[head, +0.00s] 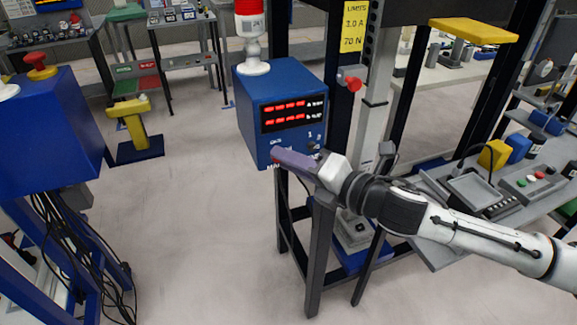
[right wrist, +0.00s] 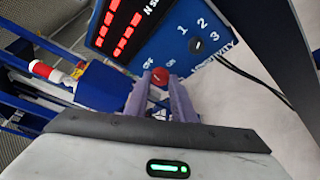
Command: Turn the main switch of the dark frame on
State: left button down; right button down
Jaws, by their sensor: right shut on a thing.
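The blue control box (head: 262,130) with red number displays is mounted on the dark frame (head: 319,255), at the middle of the head view. The box face (right wrist: 128,52) also fills the top of the right wrist view. The red main switch (right wrist: 160,76) sits low on that face, between the labels OFF and ON. My right gripper (head: 285,160) is at the lower front of the box. Its purple fingers (right wrist: 160,88) are shut on the red switch, one on each side. The switch is hidden in the head view, and its exact angle cannot be told. My left gripper is not in view.
A dial marked 1, 2, 3 (right wrist: 197,45) is close to the right of the switch. A red and white beacon (head: 251,30) stands on the box. A bench with trays (head: 475,190) is at right. Another blue cabinet (head: 45,130) is at left, with open floor between.

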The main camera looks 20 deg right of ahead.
jog(key=m+t+b, duration=0.2)
jog(key=m+b, duration=0.1)
jog(key=m, duration=0.2)
jog(key=f+m+t+b, duration=0.1)
jog(key=m+t+b, duration=0.1)
jog(key=m+b, duration=0.2)
jog(key=m+t+b, duration=0.2)
jog(key=m+b, duration=0.1)
jog(key=m, duration=0.3)
jog(key=shift+a+f, duration=0.15)
jog(key=shift+f, duration=0.1)
jog(key=shift+m+t+b, duration=0.3)
jog(key=c, duration=1.5)
grip_release()
